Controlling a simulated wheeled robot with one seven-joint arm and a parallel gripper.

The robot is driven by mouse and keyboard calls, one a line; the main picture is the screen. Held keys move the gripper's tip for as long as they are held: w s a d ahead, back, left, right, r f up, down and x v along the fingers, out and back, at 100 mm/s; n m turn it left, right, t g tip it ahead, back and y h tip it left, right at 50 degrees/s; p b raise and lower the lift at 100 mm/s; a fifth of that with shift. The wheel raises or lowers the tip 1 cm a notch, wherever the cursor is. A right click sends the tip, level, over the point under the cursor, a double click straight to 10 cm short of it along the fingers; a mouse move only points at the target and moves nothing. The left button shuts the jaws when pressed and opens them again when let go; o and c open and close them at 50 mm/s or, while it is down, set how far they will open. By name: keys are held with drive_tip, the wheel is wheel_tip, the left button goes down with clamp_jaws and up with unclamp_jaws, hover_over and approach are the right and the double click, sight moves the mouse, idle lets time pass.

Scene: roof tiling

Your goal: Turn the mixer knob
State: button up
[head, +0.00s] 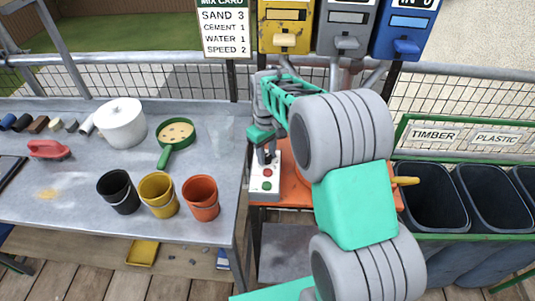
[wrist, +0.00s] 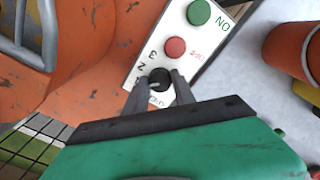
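The mixer's white control panel (head: 256,191) shows in the head view at the left edge of the orange mixer. In the wrist view the panel (wrist: 186,62) carries a black knob (wrist: 160,78), with numbers beside it, a red button (wrist: 175,48) and a green button (wrist: 199,13). My gripper (wrist: 160,82) is at the knob, one finger on each side. I cannot tell whether the fingers press on it. In the head view my gripper (head: 266,157) points down at the panel's far end, and the knob is hidden there.
A mix card (head: 224,30) reads sand 3, cement 1, water 1, speed 2. Left is a grey table (head: 60,205) with black, yellow and orange buckets (head: 201,198), a white pot (head: 121,124) and a green sieve (head: 175,133). Dark bins (head: 435,200) stand right.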

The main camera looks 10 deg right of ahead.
sight(266, 156)
drive_tip(key=o, duration=0.4)
drive_tip(key=shift+r, duration=0.1)
wheel_tip(266, 156, up, 8)
drive_tip(key=shift+f, duration=0.15)
idle(0.4)
